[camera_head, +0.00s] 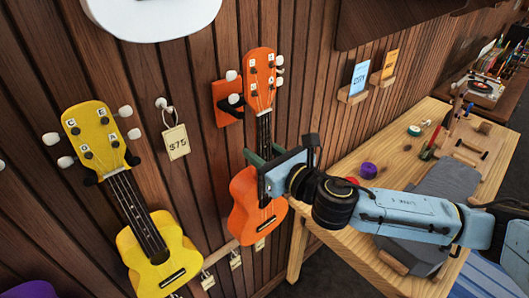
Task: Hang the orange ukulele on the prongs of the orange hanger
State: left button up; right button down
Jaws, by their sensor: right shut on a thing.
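The orange ukulele (246,205) is upright against the slatted wall, headstock up. My right gripper (262,165) comes in from the right and is shut on it where the neck meets the body. I cannot tell whether the neck rests between the prongs. My left gripper is not in view.
A yellow ukulele (159,254) hangs at the left. A $75 tag (176,142) hangs from a peg between the two ukuleles. A wooden workbench (345,232) with tools and small items stands at the right, under my right arm. Small card shelves (352,95) are on the wall above it.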

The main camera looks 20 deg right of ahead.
aim_at(250, 167)
jog(key=shift+p+x, duration=0.5)
jog(key=shift+x, duration=1.85)
jog(key=shift+f+b, duration=0.8)
jog(key=shift+f, duration=0.15)
jog(key=c, duration=0.9)
grip_release()
jog(key=shift+o, duration=0.2)
jog(key=shift+f, duration=0.15)
jog(key=shift+s, duration=0.1)
